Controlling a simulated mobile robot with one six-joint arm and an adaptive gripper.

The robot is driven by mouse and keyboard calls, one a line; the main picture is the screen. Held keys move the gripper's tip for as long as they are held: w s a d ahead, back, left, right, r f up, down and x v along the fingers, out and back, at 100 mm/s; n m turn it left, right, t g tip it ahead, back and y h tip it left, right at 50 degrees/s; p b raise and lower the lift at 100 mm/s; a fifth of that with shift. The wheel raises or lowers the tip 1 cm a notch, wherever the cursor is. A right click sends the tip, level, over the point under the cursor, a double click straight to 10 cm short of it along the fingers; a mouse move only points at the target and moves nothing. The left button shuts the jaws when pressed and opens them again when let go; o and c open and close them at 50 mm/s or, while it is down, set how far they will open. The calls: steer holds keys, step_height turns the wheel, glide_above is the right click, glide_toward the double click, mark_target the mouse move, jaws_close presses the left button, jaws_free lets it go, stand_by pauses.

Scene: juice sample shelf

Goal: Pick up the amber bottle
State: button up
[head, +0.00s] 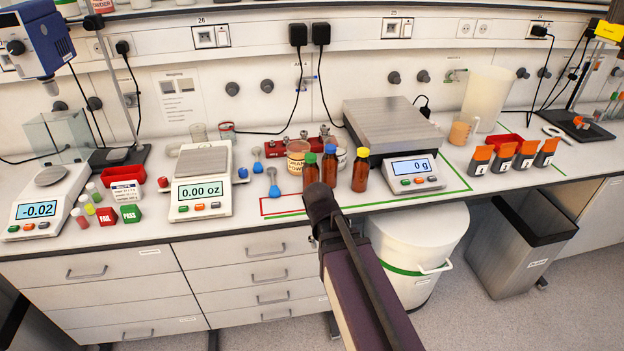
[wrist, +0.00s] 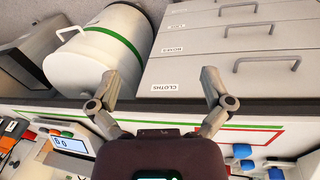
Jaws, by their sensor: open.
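Three amber bottles stand upright in a group near the bench's front edge in the head view. One has a green cap (head: 310,170), one a blue cap (head: 330,167) and one a yellow cap (head: 360,171). My gripper (head: 318,200) is in front of them, and hides the lower parts of the green-capped and blue-capped bottles. In the wrist view my gripper (wrist: 161,84) is open with nothing between its fingers. It faces the drawers and the bench edge there. I cannot make out the amber bottles in the wrist view.
A large scale (head: 414,173) stands right of the bottles and a smaller scale (head: 202,192) to the left. An orange-labelled tub (head: 297,153) is behind them. A white bin (head: 412,245) and drawers (head: 260,250) are below the bench.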

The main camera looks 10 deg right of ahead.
steer(key=w+a+r+m+t+h+b, duration=0.1)
steer(key=w+m+h, duration=0.2)
steer(key=w, duration=0.2)
steer(key=w+a+r+m+t+h, duration=0.1)
steer(key=w+a+m+h, duration=0.1)
steer(key=w, duration=0.4)
steer(key=m+t+h+b, duration=0.1)
steer(key=m+t+h, duration=0.3)
steer(key=m+h, duration=0.1)
glide_toward(304, 178)
steer(key=shift+s+a+r, duration=0.15)
steer(key=shift+s+r, duration=0.05)
steer(key=shift+s, duration=0.05)
steer(key=shift+y, duration=0.3)
steer(key=b+x, duration=0.3)
steer(key=x, duration=0.4)
steer(key=shift+w+f, duration=0.15)
steer(key=shift+w, duration=0.05)
steer(key=shift+w+d+f+b, duration=0.1)
steer(key=shift+w+d+b, duration=0.2)
steer(key=shift+d, duration=0.35)
steer(key=shift+b+x, duration=1)
steer(key=shift+x, duration=1.6)
